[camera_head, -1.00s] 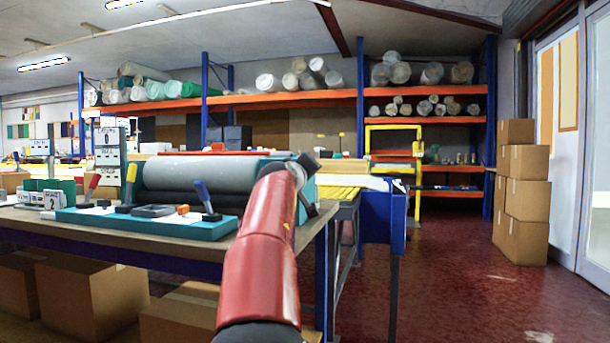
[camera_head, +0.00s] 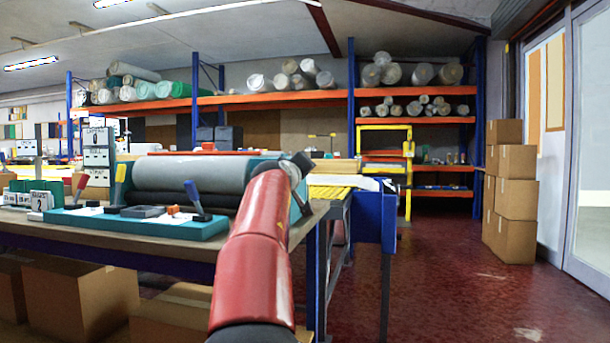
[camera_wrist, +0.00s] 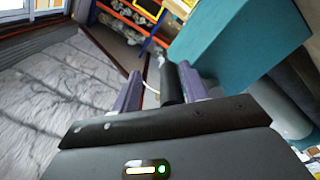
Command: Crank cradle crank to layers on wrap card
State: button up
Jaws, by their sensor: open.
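The teal cradle (camera_head: 140,222) sits on the bench with a grey roll (camera_head: 190,173) lying in it. Its teal end also shows in the wrist view (camera_wrist: 235,40). In the wrist view a black cylinder (camera_wrist: 171,82), apparently the crank's handle, stands between the two purple-grey fingertips of my gripper (camera_wrist: 160,88). The gripper is open; I cannot tell whether either finger touches the handle. A small white card (camera_head: 38,202) at the bench's left reads 2. A sign (camera_head: 97,137) behind reads 0.
Blue- and yellow-handled levers (camera_head: 194,194) stand on the cradle's front. Cardboard boxes (camera_head: 80,300) sit under the bench, and more are stacked at the right (camera_head: 512,190). The red floor (camera_head: 450,270) right of the bench is clear. Shelves with rolls stand behind.

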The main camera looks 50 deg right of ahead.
jog(key=s+b+v, duration=0.1)
jog(key=b+v, duration=0.1)
jog(key=v, duration=0.5)
jog(key=shift+s+d, duration=0.2)
jog(key=shift+d, duration=0.05)
dwell(1.5)
